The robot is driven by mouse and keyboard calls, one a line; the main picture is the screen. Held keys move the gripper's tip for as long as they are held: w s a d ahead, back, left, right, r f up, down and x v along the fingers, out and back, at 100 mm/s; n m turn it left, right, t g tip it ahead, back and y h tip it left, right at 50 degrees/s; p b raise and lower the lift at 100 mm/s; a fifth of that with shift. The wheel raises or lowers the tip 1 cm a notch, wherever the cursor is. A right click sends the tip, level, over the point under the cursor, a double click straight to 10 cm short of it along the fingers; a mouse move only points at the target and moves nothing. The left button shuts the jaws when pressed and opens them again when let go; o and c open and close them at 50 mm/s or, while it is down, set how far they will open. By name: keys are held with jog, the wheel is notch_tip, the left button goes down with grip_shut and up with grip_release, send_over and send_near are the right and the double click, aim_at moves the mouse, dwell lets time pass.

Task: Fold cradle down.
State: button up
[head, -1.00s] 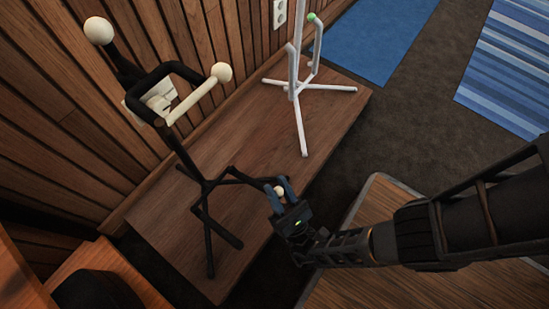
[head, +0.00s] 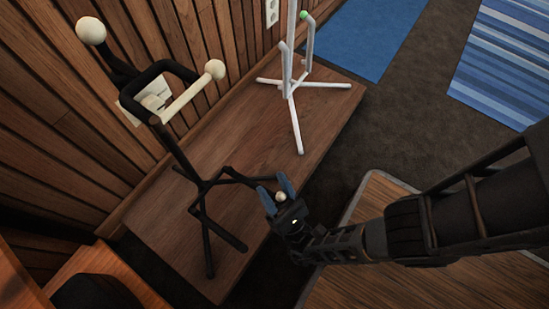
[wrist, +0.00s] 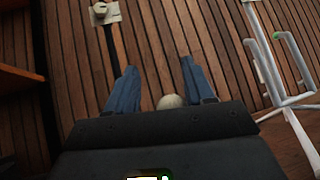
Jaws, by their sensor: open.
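A black stand (head: 180,150) stands on the wooden platform, with a black U-shaped bracket (head: 160,70) and a cream bar with a ball end (head: 195,95) near its top. Lower down, a black arm reaches right from the stand towards a small cream ball (head: 280,197). My gripper (head: 276,192) is open, its two blue fingers on either side of that ball. In the wrist view the ball (wrist: 171,101) shows between the fingers (wrist: 155,85), with gaps on both sides. The ball's lower part and its link to the arm are hidden.
A white stand (head: 290,90) with a green tip stands further back on the platform (head: 250,140). A slatted wood wall (head: 110,150) runs behind. A wood-topped surface (head: 385,205) lies below my arm at right. Dark floor and blue rugs lie beyond.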

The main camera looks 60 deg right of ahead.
jog(key=shift+r, duration=0.1)
notch_tip(320, 180, up, 5)
jog(key=p, duration=0.4)
jog(key=shift+f, duration=0.2)
jog(key=s+d+r+p, duration=0.4)
jog(key=s+d+r, duration=0.2)
jog(key=d, duration=0.4)
jog(key=shift+r, duration=0.1)
